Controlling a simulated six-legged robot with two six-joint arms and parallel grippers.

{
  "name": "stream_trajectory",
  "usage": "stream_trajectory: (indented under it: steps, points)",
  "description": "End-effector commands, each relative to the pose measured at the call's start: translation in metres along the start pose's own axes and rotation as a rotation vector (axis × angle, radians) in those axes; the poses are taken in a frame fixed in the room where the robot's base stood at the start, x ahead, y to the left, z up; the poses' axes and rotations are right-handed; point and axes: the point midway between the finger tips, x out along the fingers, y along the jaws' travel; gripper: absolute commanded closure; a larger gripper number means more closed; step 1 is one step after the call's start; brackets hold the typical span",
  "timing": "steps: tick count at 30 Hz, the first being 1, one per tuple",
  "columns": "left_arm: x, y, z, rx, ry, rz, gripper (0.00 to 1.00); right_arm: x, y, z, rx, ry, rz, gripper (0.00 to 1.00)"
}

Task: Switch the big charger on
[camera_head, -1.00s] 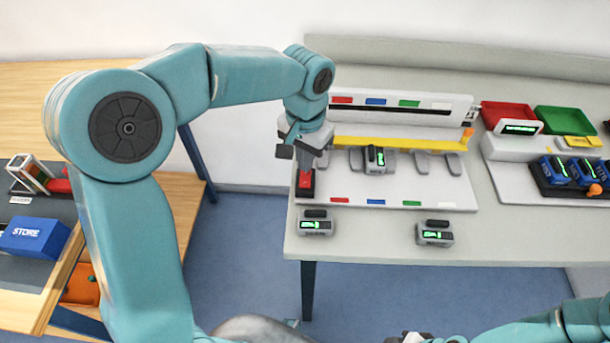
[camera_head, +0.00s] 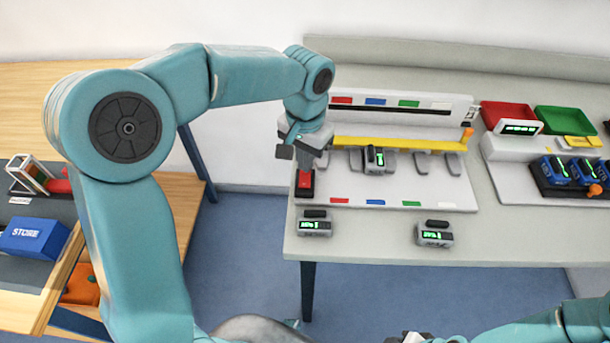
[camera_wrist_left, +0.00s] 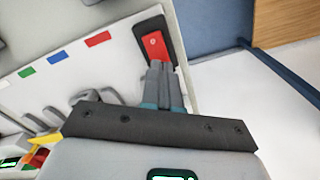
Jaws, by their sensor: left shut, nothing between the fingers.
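The big charger (camera_head: 400,191) is a white station on the grey bench, with red, blue and green labels, a yellow bar and a row of grey bays. Its red rocker switch (camera_head: 305,180) sits in a dark frame at the left front corner. The switch also shows in the left wrist view (camera_wrist_left: 153,46). My left gripper (camera_head: 306,168) is shut and empty, pointing down at the switch. In the wrist view its fingertips (camera_wrist_left: 160,66) overlap the switch's near end; I cannot tell whether they touch. One grey battery pack (camera_head: 374,160) stands in a bay.
Two grey packs with green displays, one (camera_head: 314,224) and another (camera_head: 434,234), lie near the bench's front edge. A smaller charger (camera_head: 500,149) with blue packs stands at right, before red (camera_head: 507,114) and green (camera_head: 566,120) trays. A wooden table (camera_head: 30,105) is at left.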

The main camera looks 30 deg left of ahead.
Motion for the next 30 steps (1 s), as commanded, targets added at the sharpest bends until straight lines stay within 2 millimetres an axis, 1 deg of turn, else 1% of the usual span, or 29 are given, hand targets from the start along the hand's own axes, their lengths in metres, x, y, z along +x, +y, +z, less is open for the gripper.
stream_trajectory:
  steps: [11, 30]
  points:
    - [0.0004, 0.0, 0.0, 0.0, 0.0, 0.0, 1.0, 0.0003, 0.0001, 0.0, 0.0, 0.0, 0.0, 0.57]
    - [0.0099, 0.0, 0.0001, 0.0, -0.001, 0.0, 1.0, 0.0069, 0.0025, -0.0001, 0.0, 0.0, 0.0, 0.57]
